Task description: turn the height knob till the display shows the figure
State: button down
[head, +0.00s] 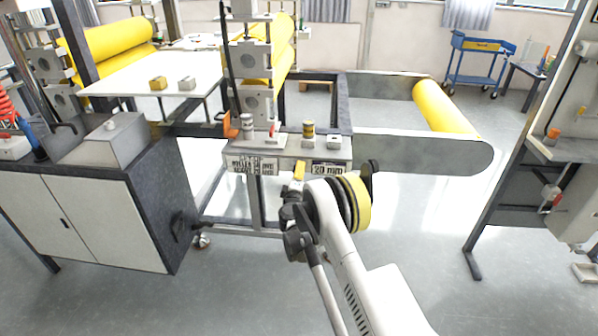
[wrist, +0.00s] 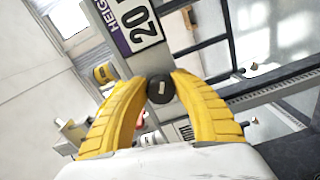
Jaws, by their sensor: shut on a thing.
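The height knob (wrist: 161,89) is a small dark round knob with a pale mark, seen in the wrist view below the height display (wrist: 143,25). The display reads "20" there, beside a purple label starting "HEIG", and "20 mm" in the head view (head: 328,169). My gripper (wrist: 160,88) has two yellow fingers closed on the knob's sides. In the head view my gripper (head: 299,172) is at the front panel, left of the display, and the knob is hidden there.
A grey cabinet (head: 75,215) stands at left, a blue cart (head: 478,65) at the back.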

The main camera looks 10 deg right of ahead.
jog(key=c, duration=1.1)
grip_release()
jog(key=shift+o, duration=0.2)
jog(key=v, duration=0.7)
jog(key=shift+s, duration=0.2)
